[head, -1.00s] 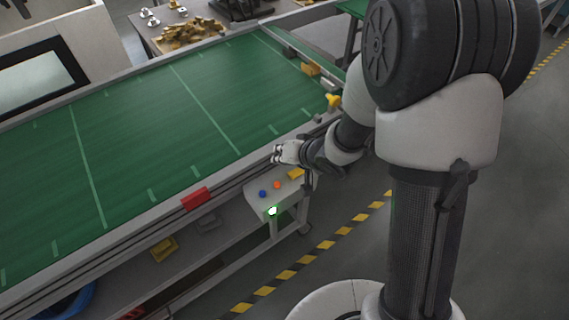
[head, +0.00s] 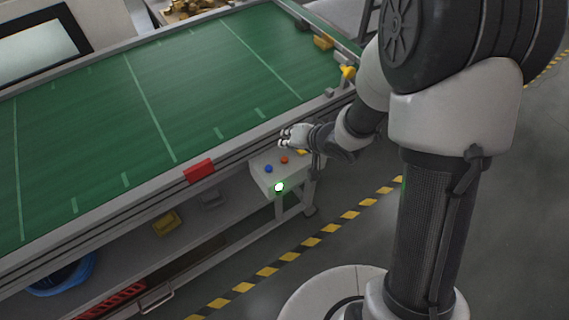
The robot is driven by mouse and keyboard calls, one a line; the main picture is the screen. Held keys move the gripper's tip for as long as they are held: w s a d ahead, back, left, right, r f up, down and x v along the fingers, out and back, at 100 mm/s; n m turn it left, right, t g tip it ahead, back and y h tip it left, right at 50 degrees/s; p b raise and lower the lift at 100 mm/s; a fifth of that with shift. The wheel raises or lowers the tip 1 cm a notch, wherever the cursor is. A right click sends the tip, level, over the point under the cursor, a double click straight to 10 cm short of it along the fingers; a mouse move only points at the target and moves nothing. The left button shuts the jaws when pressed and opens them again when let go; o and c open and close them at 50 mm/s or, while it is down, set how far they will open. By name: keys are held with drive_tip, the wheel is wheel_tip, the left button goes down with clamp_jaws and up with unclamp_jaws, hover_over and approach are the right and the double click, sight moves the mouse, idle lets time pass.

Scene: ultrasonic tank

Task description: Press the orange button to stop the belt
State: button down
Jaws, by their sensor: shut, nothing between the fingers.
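The orange button (head: 284,160) is on top of a small grey control box (head: 262,178) at the belt's near side. A blue button (head: 268,169) sits to its left, and a green light (head: 279,187) glows on the box's front. The green belt (head: 150,100) runs across the left and middle of the view. My gripper (head: 284,138) is shut and empty, above and behind the orange button in the picture, apart from it. Its exact height over the box is hard to tell.
A red block (head: 199,171) is on the belt's near rail, left of the box. A yellow piece (head: 347,73) stands at the belt's right edge. A yellow bin (head: 166,223) and a blue tub (head: 62,275) are below. Striped floor tape (head: 290,255) crosses open floor.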

sight(287, 158)
drive_tip(key=shift+f+b, duration=1.3)
drive_tip(key=shift+f, duration=0.85)
drive_tip(key=shift+f, duration=0.1)
drive_tip(key=shift+f, duration=0.3)
drive_tip(key=shift+f+b, duration=0.35)
drive_tip(key=shift+f, duration=0.1)
drive_tip(key=shift+r, duration=0.1)
idle(0.4)
drive_tip(key=shift+r+p, duration=0.75)
drive_tip(key=shift+p, duration=0.25)
drive_tip(key=shift+r, duration=0.1)
wheel_tip(287, 158, up, 5)
drive_tip(key=p, duration=0.5)
